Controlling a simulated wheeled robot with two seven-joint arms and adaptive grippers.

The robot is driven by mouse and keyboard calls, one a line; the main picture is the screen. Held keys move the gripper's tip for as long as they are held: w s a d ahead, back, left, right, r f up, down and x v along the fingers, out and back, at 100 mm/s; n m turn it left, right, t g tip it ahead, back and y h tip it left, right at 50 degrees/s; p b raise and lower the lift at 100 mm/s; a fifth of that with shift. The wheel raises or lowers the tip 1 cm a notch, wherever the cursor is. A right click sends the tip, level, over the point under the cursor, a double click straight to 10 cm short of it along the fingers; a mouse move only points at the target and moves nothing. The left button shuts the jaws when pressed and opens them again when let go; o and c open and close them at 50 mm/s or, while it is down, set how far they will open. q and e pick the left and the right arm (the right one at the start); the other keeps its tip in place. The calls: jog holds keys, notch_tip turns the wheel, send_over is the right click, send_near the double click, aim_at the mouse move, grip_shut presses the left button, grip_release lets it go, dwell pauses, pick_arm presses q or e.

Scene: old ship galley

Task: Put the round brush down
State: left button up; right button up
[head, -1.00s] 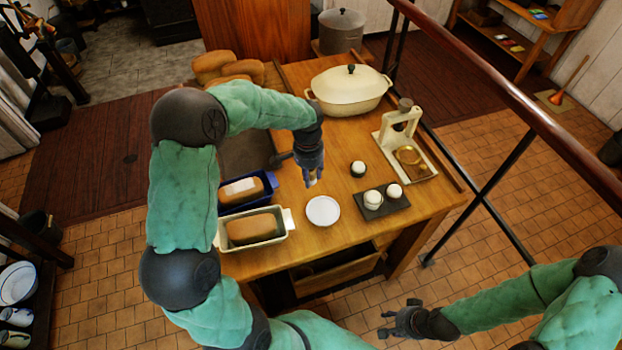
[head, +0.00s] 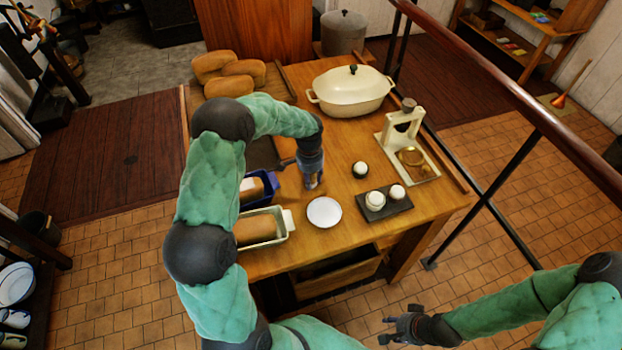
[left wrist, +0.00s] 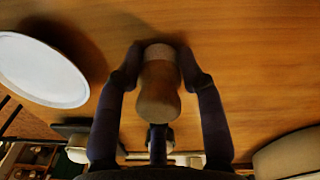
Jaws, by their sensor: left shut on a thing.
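The round brush (left wrist: 158,88) shows in the left wrist view as a wooden handle with a paler, bristle-like end. My left gripper (left wrist: 160,72) is shut on it, one finger on each side. In the head view my left gripper (head: 313,184) points down low over the wooden table (head: 345,150), just behind the small white plate (head: 324,212). The brush is mostly hidden by the gripper there. I cannot tell whether the brush touches the table. My right gripper (head: 388,328) is empty with fingers apart, in front of the table and away from it.
Two loaf tins, blue (head: 270,187) and cream (head: 288,222), stand left of the plate. A cream casserole (head: 350,90) and a press (head: 408,145) stand farther back.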

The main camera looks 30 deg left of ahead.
pick_arm(q)
jog(key=o, duration=0.7)
jog(key=shift+f, duration=0.15)
jog(key=o, duration=0.4)
jog(key=shift+r, duration=0.3)
notch_tip(320, 180, up, 12)
jog(key=shift+a+f+p, duration=0.1)
jog(key=shift+a+p, duration=0.05)
jog(key=shift+p, duration=0.95)
